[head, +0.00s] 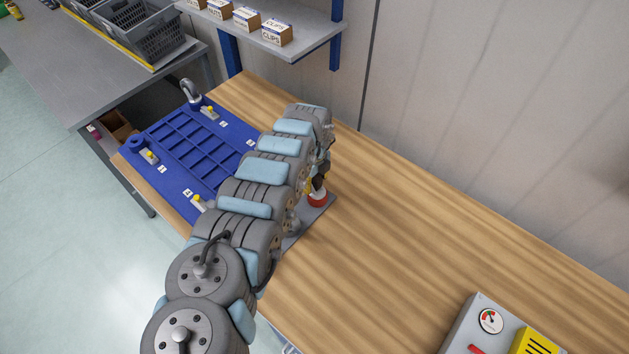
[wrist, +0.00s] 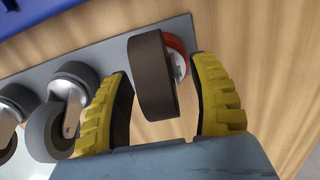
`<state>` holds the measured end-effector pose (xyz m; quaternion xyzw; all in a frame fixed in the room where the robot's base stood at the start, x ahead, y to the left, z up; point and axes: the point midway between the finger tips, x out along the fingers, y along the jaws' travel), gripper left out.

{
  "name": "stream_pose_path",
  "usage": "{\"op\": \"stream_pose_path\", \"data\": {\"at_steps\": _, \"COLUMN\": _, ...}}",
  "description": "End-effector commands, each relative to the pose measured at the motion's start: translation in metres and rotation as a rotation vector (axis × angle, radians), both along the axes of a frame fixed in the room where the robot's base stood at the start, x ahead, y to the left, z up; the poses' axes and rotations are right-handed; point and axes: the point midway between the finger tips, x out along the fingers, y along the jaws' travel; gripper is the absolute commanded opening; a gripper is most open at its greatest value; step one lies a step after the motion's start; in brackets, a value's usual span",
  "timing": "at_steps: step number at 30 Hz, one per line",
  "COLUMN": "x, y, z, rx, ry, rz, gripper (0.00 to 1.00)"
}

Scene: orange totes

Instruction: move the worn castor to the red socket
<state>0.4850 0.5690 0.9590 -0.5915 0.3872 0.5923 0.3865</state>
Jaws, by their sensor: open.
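A castor with a dark brown wheel (wrist: 152,85) stands between the fingers of my gripper (wrist: 158,70) in the wrist view. The fingers are open, with a gap visible on the right of the wheel; on the left I cannot tell if they touch. A red round part, the red socket by its colour (wrist: 175,45), shows right behind the wheel, with a pale metal piece beside it. The wheel hides how they meet. In the head view the red part (head: 317,199) is low under my gripper (head: 318,183), on the grey plate (head: 308,222); my arm hides most of the plate.
Grey-wheeled castors (wrist: 72,95) stand left of my gripper on the plate. A blue numbered tray (head: 195,150) with yellow-knobbed clamps lies left of my arm. A grey box with a gauge (head: 491,321) is at the front right. The wooden table between is clear.

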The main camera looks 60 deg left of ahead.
Motion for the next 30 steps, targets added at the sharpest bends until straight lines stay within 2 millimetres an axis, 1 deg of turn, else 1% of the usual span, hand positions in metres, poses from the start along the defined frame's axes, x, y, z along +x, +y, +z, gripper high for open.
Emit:
{"op": "stream_pose_path", "data": {"at_steps": 11, "x": -0.001, "y": 0.001, "z": 0.027, "rx": 0.001, "ry": 0.003, "rz": 0.0, "gripper": 0.61}}
{"op": "stream_pose_path", "data": {"at_steps": 20, "x": 0.0, "y": 0.001, "z": 0.054, "rx": 0.003, "ry": 0.0, "rz": 0.0, "gripper": 0.61}}
{"op": "stream_pose_path", "data": {"at_steps": 30, "x": 0.0, "y": 0.002, "z": 0.09, "rx": 0.004, "ry": 0.001, "rz": 0.001, "gripper": 0.61}}
